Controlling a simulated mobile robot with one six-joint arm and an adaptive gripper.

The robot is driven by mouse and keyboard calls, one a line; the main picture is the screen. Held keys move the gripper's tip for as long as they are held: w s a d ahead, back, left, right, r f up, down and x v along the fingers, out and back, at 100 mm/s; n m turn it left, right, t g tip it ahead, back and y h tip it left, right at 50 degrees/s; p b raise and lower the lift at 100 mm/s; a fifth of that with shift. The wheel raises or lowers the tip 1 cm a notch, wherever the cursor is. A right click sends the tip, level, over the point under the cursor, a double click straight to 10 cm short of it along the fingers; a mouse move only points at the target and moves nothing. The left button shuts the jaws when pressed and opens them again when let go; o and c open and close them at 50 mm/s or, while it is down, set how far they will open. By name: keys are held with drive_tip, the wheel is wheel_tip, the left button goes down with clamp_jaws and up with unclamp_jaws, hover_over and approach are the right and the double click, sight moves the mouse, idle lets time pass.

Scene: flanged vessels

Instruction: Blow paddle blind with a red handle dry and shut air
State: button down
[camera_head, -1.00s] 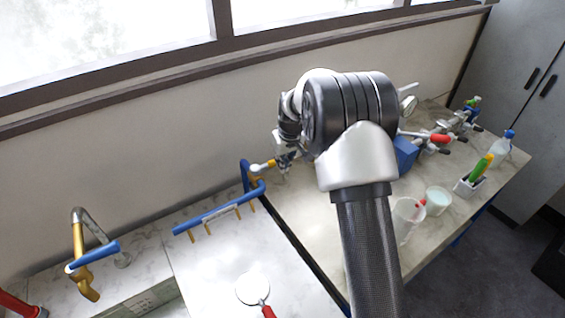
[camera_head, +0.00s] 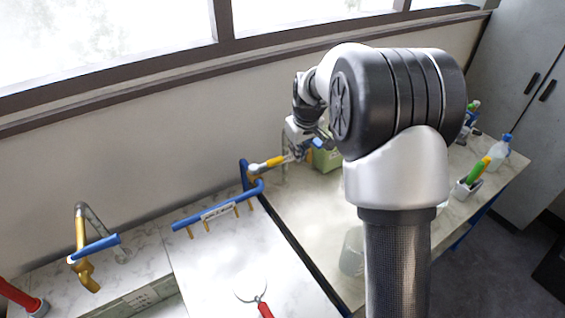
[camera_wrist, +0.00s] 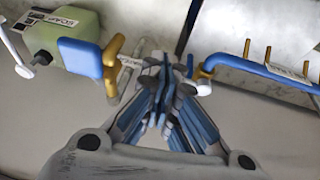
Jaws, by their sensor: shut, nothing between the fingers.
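The paddle blind with a red handle (camera_head: 265,309) lies on the pale marble top at the lower middle of the head view. Its round plate shows only as a thin rim against the bright surface, so I cannot tell whether it is wet. My gripper (camera_head: 299,150) is away from it, at the back near the wall. In the wrist view my gripper (camera_wrist: 165,82) is shut and empty. A blue lever on a gold fitting (camera_wrist: 113,62), possibly the air valve, stands just left of the fingers. A white-tipped yellow fitting (camera_head: 272,162) is beside the gripper in the head view.
A blue rail with gold pegs (camera_head: 215,212) borders the marble top. A green box labelled soap (camera_wrist: 60,42) stands close to the gripper. A gold tap (camera_head: 80,245) is at left. A clear beaker (camera_head: 352,252) and bottle (camera_head: 502,146) stand right.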

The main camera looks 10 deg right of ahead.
drive_tip(key=s+d+f+n+t+h+b, duration=0.2)
drive_tip(key=d+f+n+t+b, duration=0.1)
drive_tip(key=d+f+n, duration=0.25)
drive_tip(key=n+t+y+b, duration=0.55)
drive_tip(key=n+t, duration=0.25)
drive_tip(key=n, duration=0.4)
approach(273, 163)
drive_tip(key=x, duration=0.6)
drive_tip(key=shift+w+a+f, duration=0.15)
drive_tip(key=shift+w+f, duration=0.15)
drive_tip(key=shift+w, duration=0.05)
drive_tip(key=shift+w+f+b, duration=0.1)
drive_tip(key=shift+w+b, duration=0.4)
drive_tip(key=shift+b, duration=0.7)
drive_tip(key=shift+r, duration=0.2)
